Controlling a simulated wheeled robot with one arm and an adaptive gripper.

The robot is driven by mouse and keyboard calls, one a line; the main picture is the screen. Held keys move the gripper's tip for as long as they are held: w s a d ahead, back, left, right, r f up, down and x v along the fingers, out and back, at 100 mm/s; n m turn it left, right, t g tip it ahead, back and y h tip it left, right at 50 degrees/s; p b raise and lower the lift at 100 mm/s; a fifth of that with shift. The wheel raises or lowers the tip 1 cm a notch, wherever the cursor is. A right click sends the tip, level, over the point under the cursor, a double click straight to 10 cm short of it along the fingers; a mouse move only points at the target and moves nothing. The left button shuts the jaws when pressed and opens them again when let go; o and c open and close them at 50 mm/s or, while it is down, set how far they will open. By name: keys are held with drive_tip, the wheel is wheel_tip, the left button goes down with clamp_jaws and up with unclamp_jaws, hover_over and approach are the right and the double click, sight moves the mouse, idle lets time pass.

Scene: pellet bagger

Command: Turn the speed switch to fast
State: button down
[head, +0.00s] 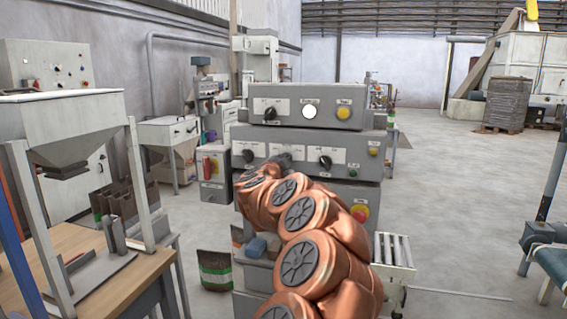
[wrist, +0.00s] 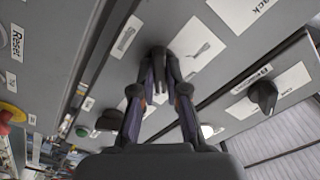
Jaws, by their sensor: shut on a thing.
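In the wrist view, a black rotary switch knob (wrist: 158,57) sits on a grey control panel, with white labels beside it. My gripper (wrist: 159,74) is shut on this knob, one finger on each side. The knob's label is too small and slanted to read, so its setting cannot be told. In the head view, my copper-coloured arm reaches to the middle grey panel (head: 300,143); the gripper and the held knob are largely hidden there.
Another black knob (wrist: 263,96) is to the right in the wrist view. The upper box has a knob (head: 270,113), a white button (head: 310,111) and a yellow button (head: 343,113). A red stop button (head: 360,212) is lower right. A wooden table (head: 140,270) stands left.

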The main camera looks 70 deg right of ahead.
drive_tip(key=c, duration=1.2)
unclamp_jaws()
drive_tip(key=shift+s+a, duration=0.25)
drive_tip(key=shift+a, duration=1.75)
drive_tip(key=shift+s+a, duration=0.2)
drive_tip(key=shift+a, duration=1.8)
drive_tip(key=shift+s+a, duration=0.25)
drive_tip(key=shift+a, duration=1.75)
